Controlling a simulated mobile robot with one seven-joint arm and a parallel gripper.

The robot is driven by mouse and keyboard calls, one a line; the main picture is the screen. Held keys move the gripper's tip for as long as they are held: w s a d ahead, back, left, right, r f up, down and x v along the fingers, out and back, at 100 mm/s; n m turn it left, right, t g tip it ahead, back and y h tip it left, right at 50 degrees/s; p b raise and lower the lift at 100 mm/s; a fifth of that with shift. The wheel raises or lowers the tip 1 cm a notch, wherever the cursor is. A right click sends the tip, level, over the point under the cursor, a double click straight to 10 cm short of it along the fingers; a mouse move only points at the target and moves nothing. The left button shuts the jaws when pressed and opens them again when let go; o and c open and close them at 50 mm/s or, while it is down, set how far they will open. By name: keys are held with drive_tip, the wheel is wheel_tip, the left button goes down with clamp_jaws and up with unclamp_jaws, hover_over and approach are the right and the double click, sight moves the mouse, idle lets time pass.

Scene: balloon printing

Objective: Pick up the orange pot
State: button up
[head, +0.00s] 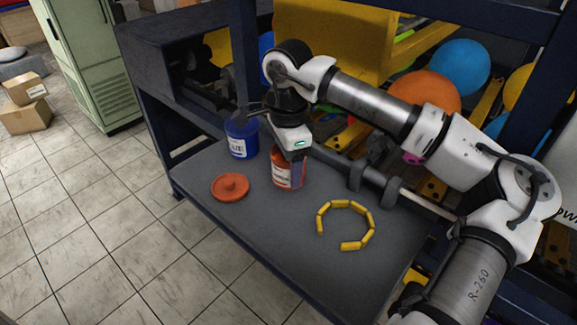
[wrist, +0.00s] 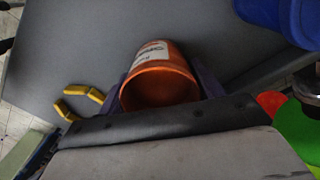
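The orange pot (head: 283,174) stands on the grey shelf with its white label showing. In the wrist view the pot (wrist: 160,85) shows its open, dark mouth facing the camera. My gripper (head: 291,167) reaches down over the pot from above. In the wrist view my gripper's fingers (wrist: 163,88) lie on either side of the pot, close along its walls. I cannot tell whether they press on it. The orange lid (head: 230,187) lies on the shelf to the left of the pot.
A blue pot (head: 241,137) stands behind and left of the orange pot. Several yellow pieces (head: 347,245) form an open ring to the right. The grey shelf (head: 270,235) is clear in front. A rail and coloured balloons (head: 461,67) lie behind.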

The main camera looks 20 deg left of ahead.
drive_tip(key=c, duration=0.6)
drive_tip(key=shift+r, duration=0.1)
